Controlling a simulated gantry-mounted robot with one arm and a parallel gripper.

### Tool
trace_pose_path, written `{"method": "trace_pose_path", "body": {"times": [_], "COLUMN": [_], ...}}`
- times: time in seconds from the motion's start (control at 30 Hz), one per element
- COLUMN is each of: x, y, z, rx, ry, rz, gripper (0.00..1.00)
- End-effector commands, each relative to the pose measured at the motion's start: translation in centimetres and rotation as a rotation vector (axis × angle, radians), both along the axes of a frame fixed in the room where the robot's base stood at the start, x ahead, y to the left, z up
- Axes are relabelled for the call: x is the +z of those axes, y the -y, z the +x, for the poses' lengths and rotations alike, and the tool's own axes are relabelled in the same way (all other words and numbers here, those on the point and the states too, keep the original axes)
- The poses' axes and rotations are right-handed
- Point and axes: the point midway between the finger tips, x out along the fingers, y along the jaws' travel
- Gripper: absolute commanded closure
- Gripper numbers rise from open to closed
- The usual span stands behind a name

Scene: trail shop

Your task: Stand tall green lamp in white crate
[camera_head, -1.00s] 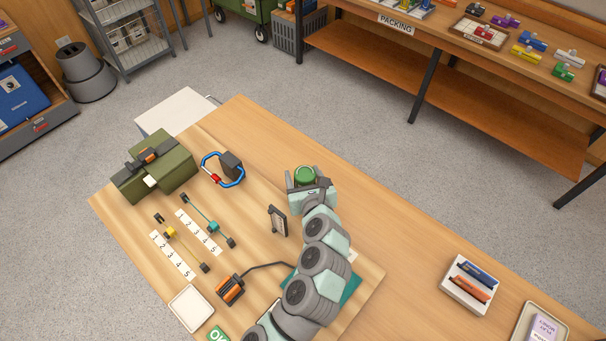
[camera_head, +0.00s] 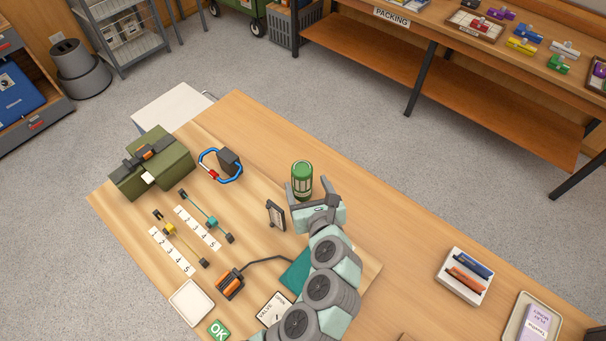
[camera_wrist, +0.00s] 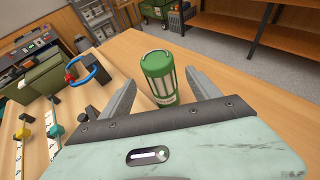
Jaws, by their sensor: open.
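The tall green lamp (camera_head: 302,180) stands upright on the wooden table, with a green cap and pale, ribbed sides. It also shows in the wrist view (camera_wrist: 160,78), between or just beyond my fingertips. My gripper (camera_head: 312,194) is open, with one finger on each side of the lamp's lower part. In the wrist view a gap shows between the lamp and each finger, and nothing is held. A white box-like thing (camera_head: 165,108) is beyond the table's far left edge. I see no inside to it and cannot tell whether it is the white crate.
A blue ring-shaped clip (camera_head: 207,152) and an olive case (camera_head: 165,178) lie further left. A white tray (camera_head: 447,285) with blue and orange items is at right. Table beyond the lamp is clear.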

Motion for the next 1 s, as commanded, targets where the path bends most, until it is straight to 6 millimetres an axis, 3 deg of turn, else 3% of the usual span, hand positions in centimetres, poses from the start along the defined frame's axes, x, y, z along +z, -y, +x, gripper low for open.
{"method": "trace_pose_path", "body": {"times": [0.1,0.33,0.4,0.87,1.0], "x": [1.2,1.5,1.5,1.4,1.9], "y": [0.2,0.5,0.6,0.6,0.7], "z": [-1.5,-3.0,-3.2,-3.3,-2.4], "rx": [0.002,0.001,0.002,0.002,0.009], "ry": [-0.005,-0.003,-0.002,0.000,0.007], "rz": [0.001,0.001,0.000,0.000,-0.007], "gripper": [0.29,0.29,0.24,0.24,0.24]}}
